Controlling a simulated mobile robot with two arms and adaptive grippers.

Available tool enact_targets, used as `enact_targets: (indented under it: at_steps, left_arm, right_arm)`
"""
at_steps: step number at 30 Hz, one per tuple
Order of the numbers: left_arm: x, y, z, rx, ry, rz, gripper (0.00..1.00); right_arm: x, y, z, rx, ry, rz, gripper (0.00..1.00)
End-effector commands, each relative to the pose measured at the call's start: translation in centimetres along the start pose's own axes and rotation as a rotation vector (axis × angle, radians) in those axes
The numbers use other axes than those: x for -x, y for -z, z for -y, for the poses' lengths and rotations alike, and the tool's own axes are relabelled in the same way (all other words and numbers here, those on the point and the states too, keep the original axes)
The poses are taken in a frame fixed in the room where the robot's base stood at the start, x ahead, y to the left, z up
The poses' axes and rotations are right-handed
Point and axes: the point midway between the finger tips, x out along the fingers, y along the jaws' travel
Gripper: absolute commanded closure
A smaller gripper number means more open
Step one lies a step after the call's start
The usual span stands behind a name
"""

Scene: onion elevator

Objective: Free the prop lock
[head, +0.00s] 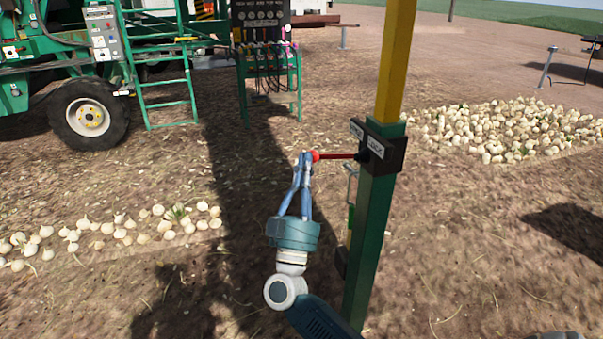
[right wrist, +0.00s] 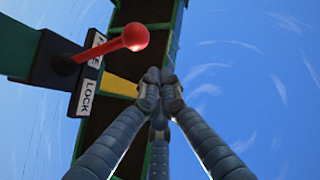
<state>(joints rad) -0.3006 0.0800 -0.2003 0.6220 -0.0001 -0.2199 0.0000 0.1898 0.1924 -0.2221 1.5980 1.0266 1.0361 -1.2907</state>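The prop lock is a black box (head: 383,146) on an upright post, with white FREE and LOCK labels. Its red lever (head: 336,156) sticks out left, roughly level, and ends in a red ball knob (head: 314,156). My right gripper (head: 305,158) is beside the knob in the head view. In the wrist view its fingertips (right wrist: 160,82) are together, with nothing seen between them. Contact with the knob cannot be told. My left gripper is out of view.
The post is yellow above and green below (head: 368,245), close right of my arm. A metal handle (head: 350,180) hangs beside it. A green machine (head: 60,60) and a control stand (head: 268,60) are behind.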

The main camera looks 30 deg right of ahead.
Motion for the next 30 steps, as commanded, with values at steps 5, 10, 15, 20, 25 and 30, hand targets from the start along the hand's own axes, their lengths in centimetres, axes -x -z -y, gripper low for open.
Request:
enact_targets:
  at_steps: [5,10,15,20,25,30]
  left_arm:
    - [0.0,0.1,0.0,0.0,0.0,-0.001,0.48]
    - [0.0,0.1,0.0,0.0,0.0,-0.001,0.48]
    - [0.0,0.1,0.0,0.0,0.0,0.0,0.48]
    - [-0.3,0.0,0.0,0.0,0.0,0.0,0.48]
    - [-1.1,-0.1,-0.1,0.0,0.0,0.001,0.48]
    - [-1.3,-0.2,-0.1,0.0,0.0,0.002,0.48]
  right_arm:
    - [-0.4,-1.3,0.1,-0.001,0.0,-0.003,1.0]
    - [-0.5,-1.6,0.0,-0.004,-0.002,-0.003,1.0]
    - [-0.4,-1.6,0.0,-0.004,-0.001,-0.003,1.0]
    - [-0.7,-2.0,0.3,0.018,-0.031,0.0,1.0]
    - [-1.6,-3.0,1.0,0.081,-0.1,0.0,1.0]
    - [-2.0,-3.2,1.2,0.11,-0.124,-0.001,1.0]
